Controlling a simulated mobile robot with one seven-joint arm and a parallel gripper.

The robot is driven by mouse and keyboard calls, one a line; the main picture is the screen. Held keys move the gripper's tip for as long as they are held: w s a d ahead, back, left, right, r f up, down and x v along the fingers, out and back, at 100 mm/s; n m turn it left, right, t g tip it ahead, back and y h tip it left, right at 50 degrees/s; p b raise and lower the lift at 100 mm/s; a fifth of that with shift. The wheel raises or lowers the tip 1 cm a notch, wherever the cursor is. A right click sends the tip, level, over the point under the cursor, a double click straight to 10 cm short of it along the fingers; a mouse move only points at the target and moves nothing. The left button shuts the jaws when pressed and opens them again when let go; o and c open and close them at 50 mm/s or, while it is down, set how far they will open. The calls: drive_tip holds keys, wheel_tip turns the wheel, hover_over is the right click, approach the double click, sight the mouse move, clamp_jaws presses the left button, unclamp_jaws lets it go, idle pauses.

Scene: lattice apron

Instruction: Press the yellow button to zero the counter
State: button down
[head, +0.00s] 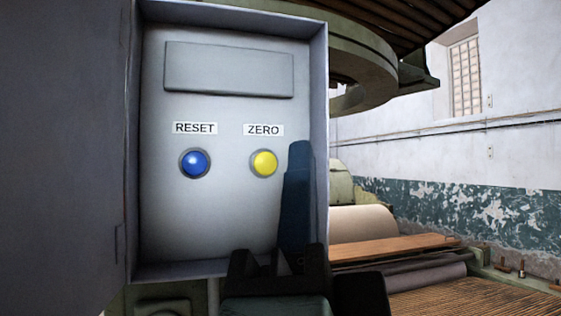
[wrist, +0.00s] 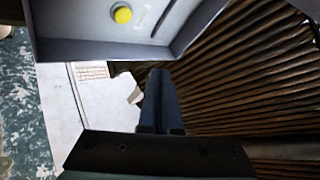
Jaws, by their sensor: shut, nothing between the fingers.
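The yellow button (head: 263,163) sits on the face of an open grey control box (head: 220,225), under a label reading ZERO. It also shows near the top edge of the wrist view (wrist: 122,14). My gripper (head: 299,150) is shut and empty, its dark blue fingers pointing up. In the head view its tips overlap the box's right side, just right of the yellow button and a little higher. In the wrist view the fingertips (wrist: 158,74) are below the box's edge, apart from the button. The button is fully visible in the head view.
A blue button (head: 195,163) labelled RESET is left of the yellow one. A blank rectangular panel (head: 229,70) is above both. The box has raised side walls (head: 319,130), and a grey panel (head: 60,150) stands at left. Machinery with a roller (head: 362,222) is behind at right.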

sight(267, 173)
drive_tip(key=shift+w+a+p, duration=0.4)
drive_tip(key=shift+w+a, duration=0.05)
drive_tip(key=shift+w, duration=0.95)
drive_tip(key=shift+w+a+p, duration=0.4)
drive_tip(key=shift+w+a, duration=0.05)
drive_tip(key=shift+w, duration=0.9)
drive_tip(key=shift+w+a+p, duration=0.4)
drive_tip(key=shift+w+a, duration=0.05)
drive_tip(key=shift+w, duration=0.95)
drive_tip(key=shift+w, duration=0.15)
drive_tip(key=shift+w+a, duration=0.15)
drive_tip(key=shift+w, duration=0.1)
drive_tip(key=shift+w+a+b, duration=0.15)
drive_tip(key=shift+w+b, duration=0.25)
drive_tip(key=shift+w, duration=0.1)
drive_tip(key=shift+s, duration=0.15)
drive_tip(key=shift+s+d, duration=0.3)
drive_tip(key=shift+s, duration=0.45)
